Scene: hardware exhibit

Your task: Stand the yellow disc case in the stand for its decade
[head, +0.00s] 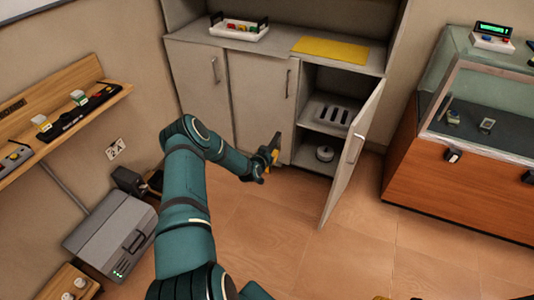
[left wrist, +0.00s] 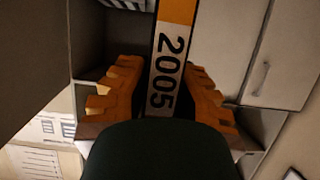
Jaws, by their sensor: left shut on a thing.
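My left gripper (head: 270,162) is shut on the yellow disc case (head: 275,150), in front of the cabinet and left of its open compartment. In the left wrist view the case (left wrist: 177,12) stands between the orange fingers (left wrist: 160,95), with a white label reading 2005. A pale slotted stand (head: 331,113) sits on the upper shelf of the open compartment; no decade marking is readable on it. Part of a slotted piece (left wrist: 128,5) shows at the top of the left wrist view. Only slivers, possibly of my right gripper, show at the bottom edge of the head view.
The cabinet door (head: 352,150) stands open to the right of the compartment. A round white object (head: 324,153) lies below the stand. A white tray (head: 238,34) and a yellow mat (head: 331,47) are on the counter. A glass display case (head: 470,130) stands right; the floor between is clear.

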